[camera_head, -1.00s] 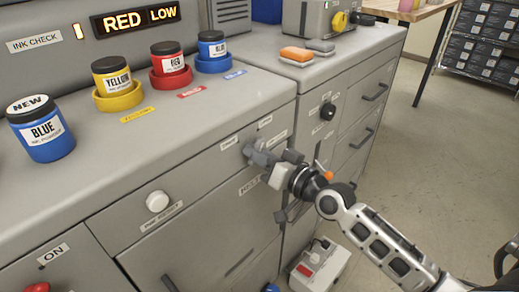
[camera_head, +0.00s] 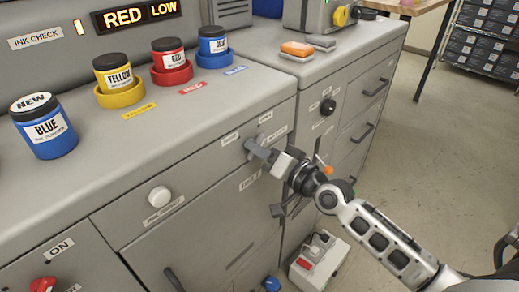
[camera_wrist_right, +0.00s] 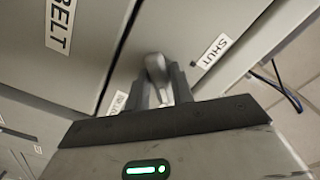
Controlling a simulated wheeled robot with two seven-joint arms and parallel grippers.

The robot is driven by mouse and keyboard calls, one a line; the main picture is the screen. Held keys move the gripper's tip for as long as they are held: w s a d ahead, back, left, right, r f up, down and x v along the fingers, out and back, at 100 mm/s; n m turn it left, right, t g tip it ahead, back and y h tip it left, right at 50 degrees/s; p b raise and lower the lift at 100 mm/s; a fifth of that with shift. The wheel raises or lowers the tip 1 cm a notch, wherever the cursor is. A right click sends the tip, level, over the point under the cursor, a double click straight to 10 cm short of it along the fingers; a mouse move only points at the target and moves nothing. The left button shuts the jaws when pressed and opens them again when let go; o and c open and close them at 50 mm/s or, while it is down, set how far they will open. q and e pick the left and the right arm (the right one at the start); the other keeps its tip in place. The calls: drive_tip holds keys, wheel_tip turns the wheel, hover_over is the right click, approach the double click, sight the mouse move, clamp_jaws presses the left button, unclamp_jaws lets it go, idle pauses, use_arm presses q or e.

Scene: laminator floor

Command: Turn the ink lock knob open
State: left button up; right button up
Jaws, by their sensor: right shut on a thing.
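The ink lock knob shows as a grey lever (camera_wrist_right: 155,68) in the right wrist view, on the grey cabinet front. A label reading SHUT (camera_wrist_right: 215,50) is on one side of it; a partly hidden label (camera_wrist_right: 118,102) is on the other. My right gripper (camera_head: 255,149) is at the upper right of the cabinet front in the head view. Its fingers (camera_wrist_right: 166,85) are shut on the knob, one on each side. In the head view the gripper hides most of the knob. My left gripper is not in view.
A white round knob (camera_head: 159,196) and a red knob (camera_head: 42,284) are further left on the front. Ink jars, including a blue one marked NEW (camera_head: 46,130), stand on the counter. A black knob (camera_head: 327,107) is on the cabinet to the right. Open floor lies right.

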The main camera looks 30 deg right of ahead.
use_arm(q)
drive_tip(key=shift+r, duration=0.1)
use_arm(e)
drive_tip(key=o, duration=0.9)
drive_tip(key=shift+o, duration=0.2)
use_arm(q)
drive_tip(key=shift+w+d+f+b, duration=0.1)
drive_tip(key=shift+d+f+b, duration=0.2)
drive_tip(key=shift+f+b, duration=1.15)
use_arm(e)
drive_tip(key=b+v, duration=0.1)
drive_tip(key=v, duration=1.5)
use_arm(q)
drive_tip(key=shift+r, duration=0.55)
use_arm(e)
drive_tip(key=shift+f, duration=0.15)
